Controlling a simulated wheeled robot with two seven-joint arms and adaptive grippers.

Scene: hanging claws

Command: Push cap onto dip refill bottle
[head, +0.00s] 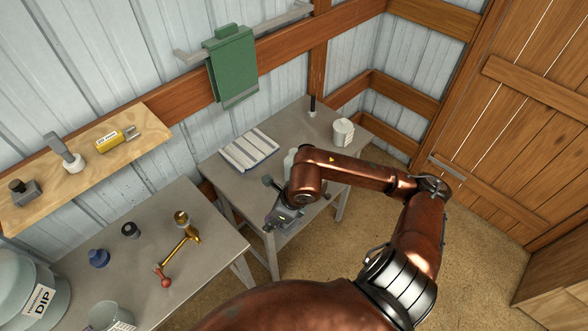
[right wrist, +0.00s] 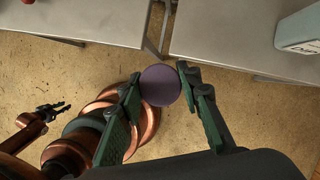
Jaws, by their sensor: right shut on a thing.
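My right gripper (right wrist: 160,78) is shut on a round purple cap (right wrist: 160,86), held between its two green-padded fingers above the floor, near the gap between two tables. In the head view my right gripper (head: 284,214) is at the front edge of the far table; the cap cannot be made out there. A pale bottle (head: 290,160) stands on that table, partly hidden behind my right arm. A pale labelled container (right wrist: 299,31) at the upper right of the wrist view is apart from the cap. My left gripper (right wrist: 54,109) is empty with its fingers apart.
The near table (head: 205,270) holds a brass tool (head: 182,250), a blue item (head: 98,258) and a large DIP container (head: 20,290). A shelf (head: 85,165) runs along the wall.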

